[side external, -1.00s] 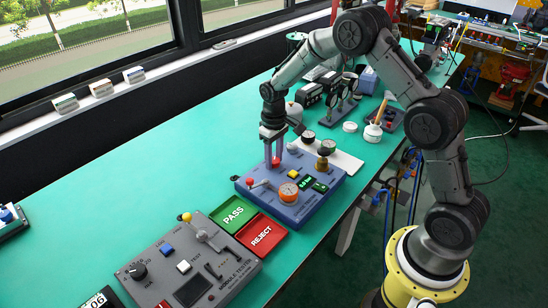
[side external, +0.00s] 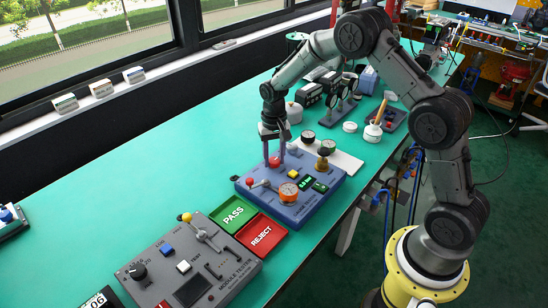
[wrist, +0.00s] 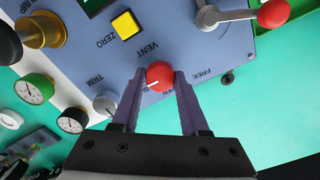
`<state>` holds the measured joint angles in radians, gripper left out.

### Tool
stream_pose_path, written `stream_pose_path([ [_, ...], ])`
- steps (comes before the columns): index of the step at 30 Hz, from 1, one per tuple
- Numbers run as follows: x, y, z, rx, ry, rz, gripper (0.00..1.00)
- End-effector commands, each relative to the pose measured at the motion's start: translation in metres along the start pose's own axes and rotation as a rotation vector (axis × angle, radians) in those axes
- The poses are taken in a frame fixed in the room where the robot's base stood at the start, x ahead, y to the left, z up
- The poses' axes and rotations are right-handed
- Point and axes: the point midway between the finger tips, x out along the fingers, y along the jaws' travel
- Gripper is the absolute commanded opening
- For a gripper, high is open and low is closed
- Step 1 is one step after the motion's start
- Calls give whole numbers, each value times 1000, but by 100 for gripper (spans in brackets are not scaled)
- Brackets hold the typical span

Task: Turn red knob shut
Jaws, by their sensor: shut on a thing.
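The red knob (wrist: 159,76) sits on the blue valve panel (wrist: 215,62), with the words VENT and FREE printed near it. Its white pointer line points to the lower left in the wrist view. My gripper (wrist: 161,84) has one finger on each side of the knob and is shut on it. In the side external view the red knob (side external: 274,161) shows between the fingertips of my gripper (side external: 275,164), at the far left part of the blue panel (side external: 318,199).
A lever with a red ball (wrist: 275,13) is close by on the panel. A yellow button (wrist: 125,25), gauges (wrist: 34,89) and an orange dial (side external: 288,192) are nearby. Green PASS (side external: 233,214) and red REJECT (side external: 261,236) trays lie in front. Bare green table lies to the left.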

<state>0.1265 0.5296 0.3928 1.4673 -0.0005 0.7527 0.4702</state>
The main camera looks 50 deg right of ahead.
Motion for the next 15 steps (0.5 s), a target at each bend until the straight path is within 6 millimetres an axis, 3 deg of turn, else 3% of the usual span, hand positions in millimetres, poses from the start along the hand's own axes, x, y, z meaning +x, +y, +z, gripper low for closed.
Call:
stream_pose_path([
  [12, -2, 0, -1, 11, 3, -2, 0],
  [13, -2, 0, -1, 11, 3, -3, 48],
  [15, -2, 0, -1, 10, 3, -2, 60],
])
